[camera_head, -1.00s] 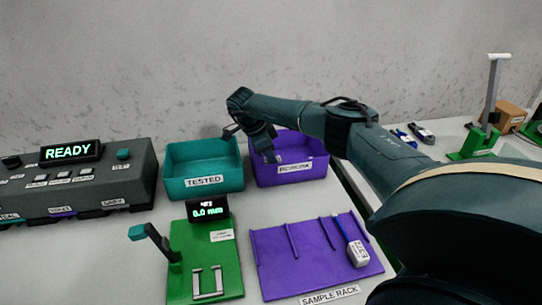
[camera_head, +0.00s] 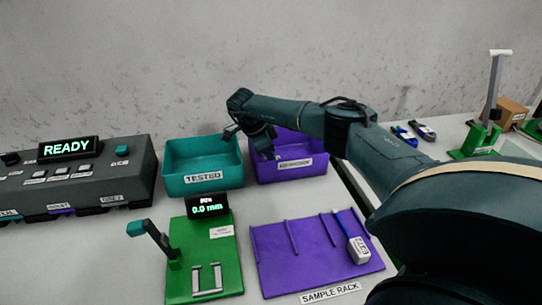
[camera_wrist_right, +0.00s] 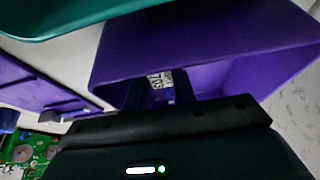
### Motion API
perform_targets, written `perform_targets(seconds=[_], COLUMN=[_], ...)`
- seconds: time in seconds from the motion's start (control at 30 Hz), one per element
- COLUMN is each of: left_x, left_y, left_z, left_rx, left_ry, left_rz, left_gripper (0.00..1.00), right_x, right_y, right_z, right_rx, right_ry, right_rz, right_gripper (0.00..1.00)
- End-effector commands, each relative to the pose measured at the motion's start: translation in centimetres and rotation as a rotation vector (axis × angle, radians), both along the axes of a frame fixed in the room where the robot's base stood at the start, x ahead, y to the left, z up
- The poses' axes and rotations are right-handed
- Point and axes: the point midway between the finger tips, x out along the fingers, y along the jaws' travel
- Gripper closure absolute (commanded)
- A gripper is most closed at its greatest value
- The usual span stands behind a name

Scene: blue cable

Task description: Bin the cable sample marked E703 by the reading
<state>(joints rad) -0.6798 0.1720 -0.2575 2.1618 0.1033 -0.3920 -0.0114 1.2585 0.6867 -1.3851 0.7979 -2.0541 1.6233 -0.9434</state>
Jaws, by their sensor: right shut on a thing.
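My right gripper (camera_head: 255,146) is at the purple bin, which is labelled REWORK (camera_head: 318,170), beside its left wall. It is shut on a cable sample; in the right wrist view the sample's white tag (camera_wrist_right: 160,80) shows between the fingers, with 703 partly readable. The tag is inside the outline of the purple bin (camera_wrist_right: 205,35); the cable itself is mostly hidden. The teal bin labelled TESTED (camera_head: 203,190) stands just to the left. The green gauge (camera_head: 205,250) has a display (camera_head: 207,205) reading 0.0 mm. My left gripper is not in view.
A purple sample rack (camera_head: 285,265) in front holds another sample with a blue cable and white tag (camera_head: 358,250). A dark grey box (camera_head: 75,180) at the left has a READY display (camera_head: 68,149). More samples (camera_head: 415,132) and a green stand (camera_head: 475,142) are at the right.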

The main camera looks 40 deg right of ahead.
Motion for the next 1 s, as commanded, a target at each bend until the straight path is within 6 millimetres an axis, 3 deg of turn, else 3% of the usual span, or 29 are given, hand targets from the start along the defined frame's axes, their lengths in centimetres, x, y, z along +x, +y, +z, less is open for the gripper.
perform_targets(seconds=[1.0], left_x=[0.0], left_y=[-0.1], left_z=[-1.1], left_rx=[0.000], left_ry=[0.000], left_rz=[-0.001], left_gripper=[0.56], right_x=[0.0], right_y=[0.0], right_z=[-1.6], right_rx=[0.000], right_ry=[0.000], right_rz=[0.001], right_gripper=[1.00])
